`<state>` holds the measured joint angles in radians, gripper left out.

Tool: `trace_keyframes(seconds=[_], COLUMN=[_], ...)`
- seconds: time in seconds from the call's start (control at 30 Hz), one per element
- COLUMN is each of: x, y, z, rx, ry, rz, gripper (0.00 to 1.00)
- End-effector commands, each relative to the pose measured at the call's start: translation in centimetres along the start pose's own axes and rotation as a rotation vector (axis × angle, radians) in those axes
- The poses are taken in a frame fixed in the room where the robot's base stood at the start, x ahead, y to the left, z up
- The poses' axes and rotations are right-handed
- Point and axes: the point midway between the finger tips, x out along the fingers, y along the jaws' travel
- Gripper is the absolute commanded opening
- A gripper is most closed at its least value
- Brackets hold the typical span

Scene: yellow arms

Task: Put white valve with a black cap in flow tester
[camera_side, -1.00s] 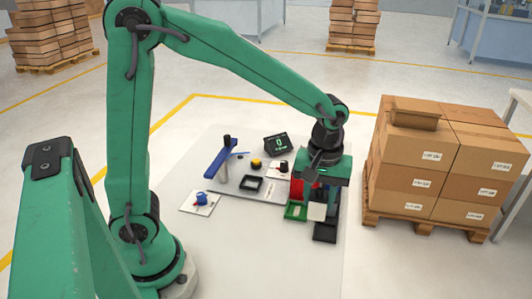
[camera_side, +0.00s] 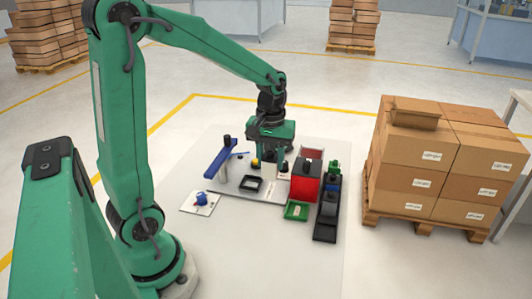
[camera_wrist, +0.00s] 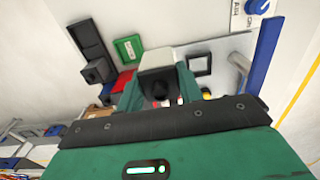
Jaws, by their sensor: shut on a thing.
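My gripper (camera_side: 270,165) is shut on the white valve (camera_side: 268,171), above the flow tester's grey base plate (camera_side: 225,190). In the wrist view the valve's white body (camera_wrist: 157,57) and black cap (camera_wrist: 158,88) sit between the green fingers (camera_wrist: 158,84). The flow tester has a blue beam (camera_side: 217,158) on a white post, a black square frame (camera_side: 251,184) and a yellow button (camera_side: 254,162). The black frame shows empty in the wrist view (camera_wrist: 199,65). The held valve is to the right of this frame in the side view. My gripper hides the display.
A red box (camera_side: 306,184) stands right of the gripper, with a green tray (camera_side: 296,211) before it. A row of black bins (camera_side: 325,231) holds dark, blue and green parts. Cartons (camera_side: 440,165) stand farther right.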

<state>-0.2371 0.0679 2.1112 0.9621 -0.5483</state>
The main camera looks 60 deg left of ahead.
Motion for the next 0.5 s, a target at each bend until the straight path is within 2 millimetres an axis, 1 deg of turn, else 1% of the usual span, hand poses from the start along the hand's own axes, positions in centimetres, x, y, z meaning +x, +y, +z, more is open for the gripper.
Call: trace_keyframes(seconds=[0.27,0.37,0.5], x=[0.4,1.0,2.2], y=[-0.5,-1.2,-2.6], z=[-0.5,-1.2,-2.6], rx=[-0.001,-0.004,-0.005], ry=[-0.001,-0.001,-0.002], rz=[-0.001,-0.001,-0.001], gripper=[0.12,0.12,0.12])
